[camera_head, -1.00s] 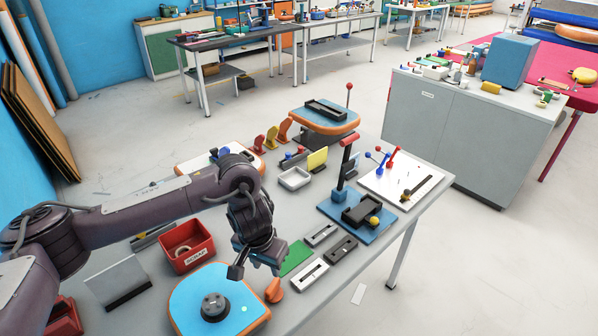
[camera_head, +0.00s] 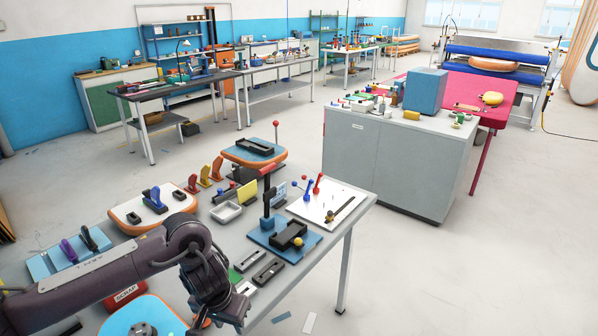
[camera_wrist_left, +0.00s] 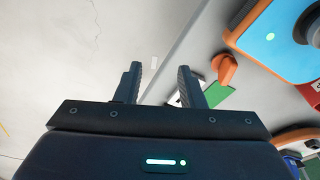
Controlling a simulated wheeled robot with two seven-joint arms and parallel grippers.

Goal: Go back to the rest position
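My left arm crosses the lower left of the head view, with its gripper (camera_head: 226,318) pointing down over the near edge of the grey worktable (camera_head: 225,240). In the left wrist view the left gripper's two fingers (camera_wrist_left: 160,85) stand apart with nothing between them. Beyond them show the bare floor and the table edge. My right gripper is in neither view.
Near the left gripper are a green mat (camera_wrist_left: 232,97), an orange piece (camera_wrist_left: 226,68) and a blue board with orange rim (camera_wrist_left: 275,45). The red scrap bin (camera_head: 125,296) is partly behind my arm. A grey cabinet (camera_head: 395,165) stands right; floor between is clear.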

